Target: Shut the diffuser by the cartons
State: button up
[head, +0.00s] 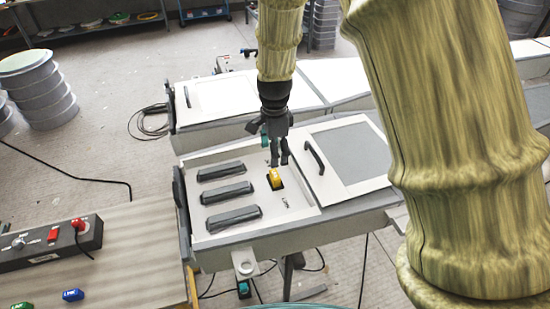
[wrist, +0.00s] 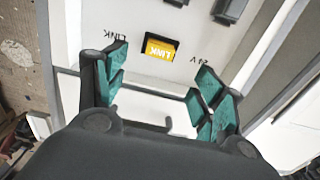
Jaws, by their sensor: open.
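I cannot pick out a diffuser or cartons for certain in either view. A pale panel (head: 210,237) on the near unit carries three dark raised bars (head: 227,192) and a yellow rocker (head: 275,179). My gripper (head: 278,150) points down just above and behind the rocker in the head view. In the wrist view my gripper (wrist: 160,72) has its teal-padded fingers wide apart, with nothing between them, and the rocker shows beyond them.
A lid with a grey top (head: 350,150) and dark handle (head: 315,157) lies right of the panel. A control box (head: 48,243) with a red knob sits on a bench at left. Ribbed drums (head: 40,90) stand behind. A cable (head: 150,122) lies on the floor.

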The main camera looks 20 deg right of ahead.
aim_at(346, 159)
jog(key=k, duration=1)
